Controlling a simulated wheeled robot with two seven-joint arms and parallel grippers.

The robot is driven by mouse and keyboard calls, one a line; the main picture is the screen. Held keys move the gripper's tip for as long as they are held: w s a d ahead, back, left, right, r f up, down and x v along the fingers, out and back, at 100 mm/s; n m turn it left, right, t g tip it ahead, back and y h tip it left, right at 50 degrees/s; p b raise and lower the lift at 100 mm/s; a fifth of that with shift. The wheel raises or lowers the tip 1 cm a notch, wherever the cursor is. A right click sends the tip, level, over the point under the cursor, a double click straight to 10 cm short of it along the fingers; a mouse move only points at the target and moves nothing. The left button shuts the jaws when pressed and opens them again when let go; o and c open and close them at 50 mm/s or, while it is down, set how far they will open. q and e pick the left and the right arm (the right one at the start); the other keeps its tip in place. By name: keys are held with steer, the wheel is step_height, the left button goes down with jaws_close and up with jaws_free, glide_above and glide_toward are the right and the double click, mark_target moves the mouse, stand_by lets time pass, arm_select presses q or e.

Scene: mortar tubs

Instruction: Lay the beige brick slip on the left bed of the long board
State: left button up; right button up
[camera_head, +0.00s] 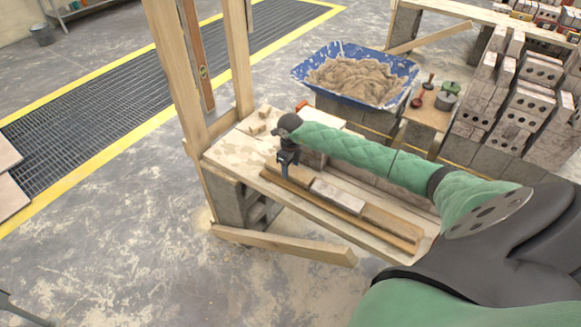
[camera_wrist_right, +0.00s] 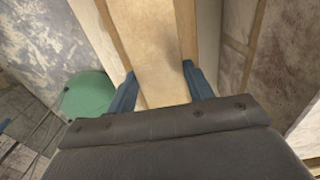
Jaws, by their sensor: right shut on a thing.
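The long board (camera_head: 398,240) lies along the workbench, with a pale grey slip (camera_head: 338,196) on its middle part. A bare tan stretch (camera_head: 388,220) lies to the right of that slip. My right gripper (camera_head: 286,172) is low over the board's left end, at the left bed, which my fingers partly hide. In the wrist view my blue fingers (camera_wrist_right: 160,88) stand on either side of a flat beige surface, the beige brick slip (camera_wrist_right: 158,60), and are shut on it. I cannot tell whether the slip touches the bed.
Upright wooden posts (camera_head: 172,70) with a hanging level (camera_head: 204,72) stand at the bench's left end. A blue tub (camera_head: 303,76) of mortar stands behind. Stacked bricks (camera_head: 510,105) fill the right. Small wood pieces (camera_head: 258,127) lie behind my gripper.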

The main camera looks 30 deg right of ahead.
arm_select(q)
steer(key=shift+f, duration=0.15)
arm_select(e)
steer(key=shift+f, duration=0.15)
steer(key=o, duration=1.3)
steer(key=shift+o, duration=0.2)
steer(key=shift+r+b, duration=0.35)
arm_select(q)
step_height(320, 180, up, 12)
steer(key=s+b, duration=0.1)
steer(key=s, duration=0.1)
steer(key=shift+a+b, duration=0.15)
steer(key=shift+b, duration=0.2)
arm_select(e)
step_height(320, 180, up, 7)
steer(key=shift+r, duration=0.1)
